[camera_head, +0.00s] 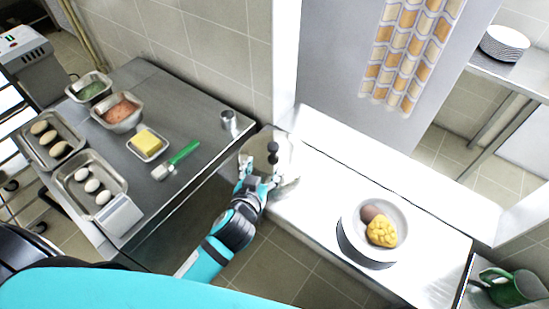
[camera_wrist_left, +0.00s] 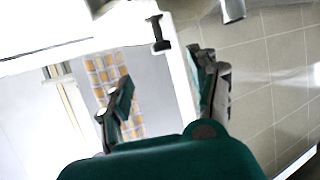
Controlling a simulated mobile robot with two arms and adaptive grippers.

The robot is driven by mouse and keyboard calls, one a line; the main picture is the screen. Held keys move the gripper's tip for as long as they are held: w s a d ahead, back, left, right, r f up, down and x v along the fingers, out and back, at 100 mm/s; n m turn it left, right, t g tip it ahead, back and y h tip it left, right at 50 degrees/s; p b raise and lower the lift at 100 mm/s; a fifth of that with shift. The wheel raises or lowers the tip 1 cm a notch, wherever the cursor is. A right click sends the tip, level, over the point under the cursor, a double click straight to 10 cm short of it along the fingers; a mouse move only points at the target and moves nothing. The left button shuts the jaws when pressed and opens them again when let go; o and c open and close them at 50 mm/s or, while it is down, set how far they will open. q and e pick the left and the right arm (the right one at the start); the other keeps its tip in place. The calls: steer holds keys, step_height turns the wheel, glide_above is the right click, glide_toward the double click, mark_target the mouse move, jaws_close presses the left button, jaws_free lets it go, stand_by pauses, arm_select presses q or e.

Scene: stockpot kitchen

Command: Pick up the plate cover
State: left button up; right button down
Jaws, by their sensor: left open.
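The plate cover (camera_head: 284,150) is a shiny, mirror-like dome with a black knob (camera_head: 273,148) on top. It stands at the left end of the white counter. My left gripper (camera_head: 260,179) is right at the near side of the cover, with its fingers apart and nothing between them. In the left wrist view the black knob (camera_wrist_left: 160,33) shows ahead, between the directions of the two open fingers (camera_wrist_left: 163,80). Whether a finger touches the cover cannot be told. My right gripper is not in view.
On the counter (camera_head: 325,185), a white plate (camera_head: 351,222) holds yellow and brown food. A steel table (camera_head: 190,115) at left carries trays, a butter dish (camera_head: 147,144), a green brush (camera_head: 178,160) and a metal cup (camera_head: 229,121).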

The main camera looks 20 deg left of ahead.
mark_target(272, 149)
arm_select(q)
steer(key=b+x, duration=0.2)
steer(key=x, duration=0.5)
steer(key=shift+w+f, duration=0.1)
steer(key=shift+f, duration=0.15)
steer(key=shift+w+b, duration=0.4)
steer(key=b+x, duration=0.2)
steer(key=x, duration=0.3)
steer(key=shift+w+a+b, duration=0.1)
steer(key=shift+b, duration=0.2)
steer(key=shift+r, duration=0.1)
steer(key=shift+c, duration=1.3)
jaws_close()
